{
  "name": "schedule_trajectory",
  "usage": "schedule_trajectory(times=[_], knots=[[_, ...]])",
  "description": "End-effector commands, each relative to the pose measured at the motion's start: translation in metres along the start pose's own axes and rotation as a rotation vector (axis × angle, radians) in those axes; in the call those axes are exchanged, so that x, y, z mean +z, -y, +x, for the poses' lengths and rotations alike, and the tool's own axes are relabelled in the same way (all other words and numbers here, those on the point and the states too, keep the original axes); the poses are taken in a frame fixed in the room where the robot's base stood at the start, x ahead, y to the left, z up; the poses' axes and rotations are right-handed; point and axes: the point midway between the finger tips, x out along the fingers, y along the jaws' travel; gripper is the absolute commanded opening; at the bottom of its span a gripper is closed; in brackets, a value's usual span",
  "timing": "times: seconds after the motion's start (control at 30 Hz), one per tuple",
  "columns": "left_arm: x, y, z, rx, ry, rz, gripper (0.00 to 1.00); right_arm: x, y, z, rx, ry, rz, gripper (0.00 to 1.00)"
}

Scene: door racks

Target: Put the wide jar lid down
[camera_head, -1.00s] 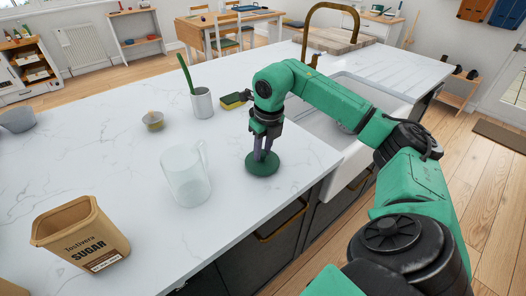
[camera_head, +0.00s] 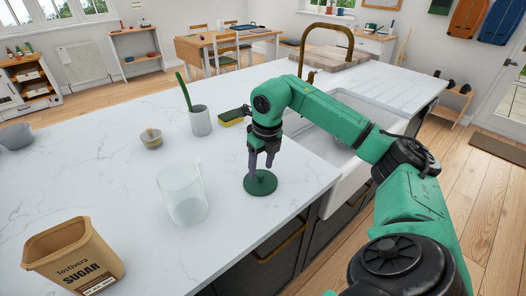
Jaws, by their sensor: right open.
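The wide jar lid (camera_head: 260,183) is a dark green disc with a small knob on top. It lies flat on the white marble counter (camera_head: 110,165) near the front edge, left of the sink. My right gripper (camera_head: 263,165) is open just above the lid, pointing down, with its fingers apart over the lid's middle. From this angle I cannot tell whether a fingertip still touches the knob. My left gripper is not in view.
A clear glass jug (camera_head: 183,194) stands left of the lid. A sugar box (camera_head: 74,259) is at the front left. A metal pot (camera_head: 200,121), a yellow-green sponge (camera_head: 231,118) and a small bowl (camera_head: 151,139) stand behind. The sink (camera_head: 340,155) is to the right.

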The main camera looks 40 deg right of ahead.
Motion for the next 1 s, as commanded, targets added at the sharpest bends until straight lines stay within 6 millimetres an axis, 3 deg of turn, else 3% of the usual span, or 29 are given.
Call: schedule_trajectory(times=[0.2, 0.4, 1.0], knots=[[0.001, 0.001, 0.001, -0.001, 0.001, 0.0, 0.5, 0.002, 0.0, -0.062, 0.001, 0.009, 0.0, 0.61], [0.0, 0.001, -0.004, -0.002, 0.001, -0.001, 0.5, 0.0, 0.0, -0.097, 0.0, 0.003, 0.0, 0.61], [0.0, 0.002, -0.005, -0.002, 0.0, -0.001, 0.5, 0.0, 0.0, -0.102, -0.001, 0.001, 0.0, 0.61]])
